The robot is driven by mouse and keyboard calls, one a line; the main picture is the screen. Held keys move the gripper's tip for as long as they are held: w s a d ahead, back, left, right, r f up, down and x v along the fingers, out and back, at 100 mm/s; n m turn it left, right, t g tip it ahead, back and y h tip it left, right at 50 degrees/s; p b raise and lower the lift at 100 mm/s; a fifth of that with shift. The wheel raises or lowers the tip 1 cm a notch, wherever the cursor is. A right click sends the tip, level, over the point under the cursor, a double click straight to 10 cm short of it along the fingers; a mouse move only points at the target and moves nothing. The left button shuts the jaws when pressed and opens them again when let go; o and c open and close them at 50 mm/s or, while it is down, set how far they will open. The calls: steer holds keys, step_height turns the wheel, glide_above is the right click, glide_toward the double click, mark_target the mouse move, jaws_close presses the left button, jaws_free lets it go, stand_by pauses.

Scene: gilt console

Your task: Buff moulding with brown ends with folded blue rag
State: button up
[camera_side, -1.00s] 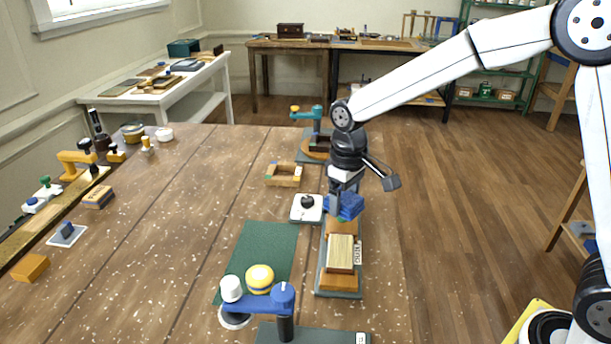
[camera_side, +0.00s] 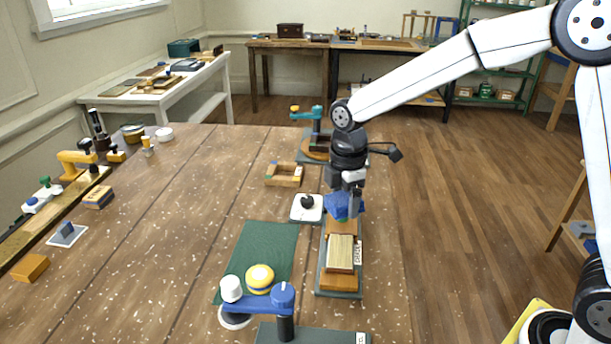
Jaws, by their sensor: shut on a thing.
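The moulding with brown ends (camera_side: 340,253) lies on a dark grey-green board near the right edge of the table. Its pale ridged middle sits between two orange-brown ends, with a small lettered label at its right side. My gripper (camera_side: 349,206) is shut on the folded blue rag (camera_side: 338,205) and holds it at the far brown end of the moulding. Whether the rag touches the wood I cannot tell. The gripper hides part of the rag.
A white square pad with a black knob (camera_side: 307,207) stands just left of the rag. A small wooden frame (camera_side: 284,174) and a teal clamp-like fixture (camera_side: 312,113) are farther back. A blue-armed fixture (camera_side: 262,300) stands in front. The green mat (camera_side: 270,246) is mostly bare.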

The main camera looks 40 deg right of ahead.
steer(key=n, duration=0.6)
steer(key=shift+n, duration=0.3)
steer(key=n, duration=0.5)
steer(key=shift+n, duration=0.4)
